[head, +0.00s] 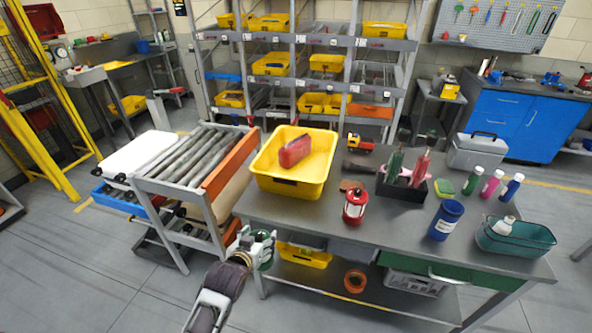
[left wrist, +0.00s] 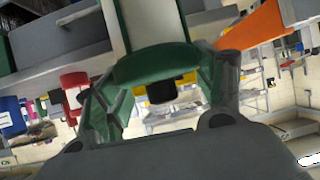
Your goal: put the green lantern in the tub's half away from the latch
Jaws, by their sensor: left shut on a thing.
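My left gripper (head: 258,243) is low at the table's front left corner. In the left wrist view its fingers are shut on the green lantern (left wrist: 150,65), which has a green rim and a pale body. The lantern is mostly hidden by the gripper in the head view. A yellow tub (head: 262,172) stands at the table's back left, above and beyond the gripper, with a red case (head: 294,151) inside. A teal tub (head: 515,246) with a white bottle inside stands at the right end. My right gripper is not in view.
A red lantern (head: 355,207) stands near the table's front edge. A roller conveyor (head: 190,165) with an orange side stands left of the table (head: 300,215).

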